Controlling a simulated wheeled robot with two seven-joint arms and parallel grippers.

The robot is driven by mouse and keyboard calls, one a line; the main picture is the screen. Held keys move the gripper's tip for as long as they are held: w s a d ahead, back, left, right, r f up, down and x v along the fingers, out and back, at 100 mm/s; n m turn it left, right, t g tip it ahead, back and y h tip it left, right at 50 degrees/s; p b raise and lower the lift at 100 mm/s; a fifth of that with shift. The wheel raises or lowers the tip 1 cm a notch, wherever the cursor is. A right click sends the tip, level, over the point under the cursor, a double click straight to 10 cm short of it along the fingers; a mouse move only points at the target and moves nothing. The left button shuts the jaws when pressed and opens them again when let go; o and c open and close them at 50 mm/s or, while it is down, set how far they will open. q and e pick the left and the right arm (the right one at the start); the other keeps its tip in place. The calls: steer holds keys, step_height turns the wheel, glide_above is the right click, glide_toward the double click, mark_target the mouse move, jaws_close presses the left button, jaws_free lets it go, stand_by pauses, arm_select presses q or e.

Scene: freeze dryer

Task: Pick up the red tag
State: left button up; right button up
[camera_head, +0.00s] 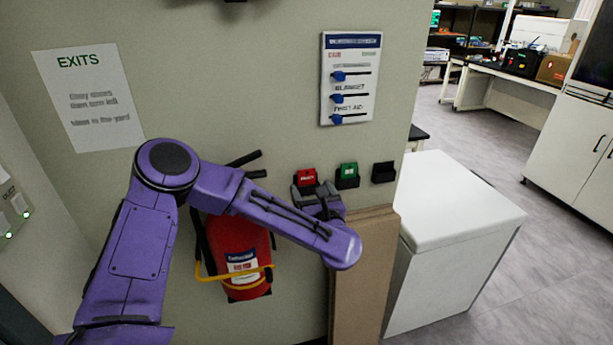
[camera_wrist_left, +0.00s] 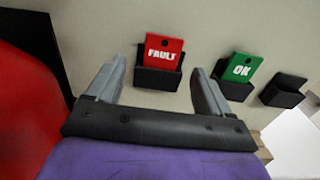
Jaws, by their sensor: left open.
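The red tag (camera_head: 306,176), lettered "FAULT" in the left wrist view (camera_wrist_left: 164,52), sits upright in a small black wall holder (camera_wrist_left: 157,80). My left gripper (camera_head: 316,192) is open, just in front of and below the red tag. In the left wrist view its two fingers (camera_wrist_left: 155,83) are spread, one to each side of the tag's holder, with nothing between them. I cannot tell whether they touch the holder. My right gripper is not in view.
A green "OK" tag (camera_wrist_left: 241,67) sits in the holder to the right, and an empty black holder (camera_head: 383,172) is beyond it. A red fire extinguisher (camera_head: 240,250) hangs at lower left. Brown panels (camera_head: 362,270) and a white chest (camera_head: 455,230) stand at right.

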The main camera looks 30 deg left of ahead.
mark_target(307, 178)
arm_select(q)
steer(key=shift+w+a+r+p, duration=0.2)
steer(key=shift+w+a+p, duration=0.1)
steer(key=shift+w+a, duration=0.25)
steer(key=shift+w+a+r+p, duration=0.25)
steer(key=shift+w+a, duration=0.15)
steer(key=shift+a, duration=0.1)
steer(key=shift+w+a+f, duration=0.3)
steer(key=shift+a, duration=0.05)
steer(key=shift+d, duration=0.1)
steer(key=c, duration=1.1)
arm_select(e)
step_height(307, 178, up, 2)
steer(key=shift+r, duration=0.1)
arm_select(q)
step_height(307, 178, up, 3)
steer(key=shift+f+b, duration=0.2)
steer(key=shift+b, duration=0.3)
steer(key=s+d+r+b, duration=0.1)
steer(key=s+d+r, duration=0.3)
steer(key=r, duration=0.4)
steer(key=s+d+r+b, duration=0.2)
steer(key=s+d+r, duration=0.2)
steer(key=s+r, duration=0.3)
steer(key=shift+s+d+r, duration=0.15)
steer(key=shift+d+r, duration=0.15)
steer(key=shift+r, duration=0.8)
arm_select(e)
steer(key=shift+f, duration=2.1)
